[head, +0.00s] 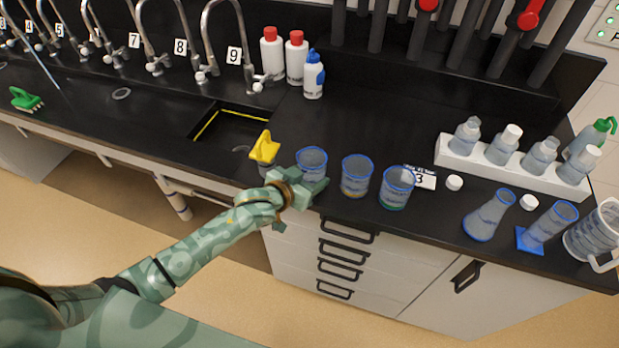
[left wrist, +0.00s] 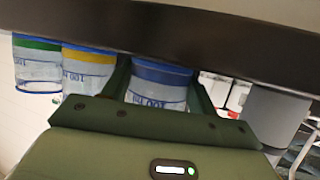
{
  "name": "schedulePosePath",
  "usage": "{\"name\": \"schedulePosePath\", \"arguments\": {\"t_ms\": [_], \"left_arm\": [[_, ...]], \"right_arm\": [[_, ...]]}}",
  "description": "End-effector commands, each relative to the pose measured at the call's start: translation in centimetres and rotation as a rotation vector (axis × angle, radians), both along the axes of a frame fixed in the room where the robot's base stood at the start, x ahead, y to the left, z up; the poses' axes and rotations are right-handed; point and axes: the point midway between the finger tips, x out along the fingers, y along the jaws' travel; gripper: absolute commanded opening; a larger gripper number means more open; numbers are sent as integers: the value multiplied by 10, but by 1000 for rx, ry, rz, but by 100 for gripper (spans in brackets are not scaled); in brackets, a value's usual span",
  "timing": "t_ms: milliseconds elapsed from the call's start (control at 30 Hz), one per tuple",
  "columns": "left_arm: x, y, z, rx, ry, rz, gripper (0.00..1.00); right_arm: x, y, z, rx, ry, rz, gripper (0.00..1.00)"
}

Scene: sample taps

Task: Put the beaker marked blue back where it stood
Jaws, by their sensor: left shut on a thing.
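The beaker marked blue (head: 312,163) is the leftmost of three clear beakers near the bench's front edge. In the left wrist view its blue band (left wrist: 161,74) shows between my two fingers. My left gripper (head: 308,187) is shut on this beaker from the front; in the left wrist view the gripper (left wrist: 158,92) has one finger on each side of it. The beaker looks upright; I cannot tell whether it touches the bench. The yellow-marked beaker (head: 356,176) and the green-marked beaker (head: 397,187) stand to its right. My right gripper is not in view.
A sink (head: 235,130) and a yellow object (head: 265,147) lie left of the beakers. The bench behind the beakers is clear.

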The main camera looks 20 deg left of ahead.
Motion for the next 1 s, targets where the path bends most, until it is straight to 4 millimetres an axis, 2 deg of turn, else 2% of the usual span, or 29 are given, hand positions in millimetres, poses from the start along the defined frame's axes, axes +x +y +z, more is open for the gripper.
{"name": "schedulePosePath", "arguments": {"t_ms": [300,333,400,733,867,1000], "left_arm": [[0,0,-2,0,-1,0,36],[0,0,-1,0,-1,0,67],[0,0,-1,0,-1,0,80],[-1,0,4,0,-2,0,80],[-19,7,12,1,0,1,80],[-48,18,26,1,-1,0,80]], "right_arm": [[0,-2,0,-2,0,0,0],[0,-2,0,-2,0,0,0],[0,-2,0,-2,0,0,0],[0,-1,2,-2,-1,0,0],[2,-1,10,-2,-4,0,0],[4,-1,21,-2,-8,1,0]]}}
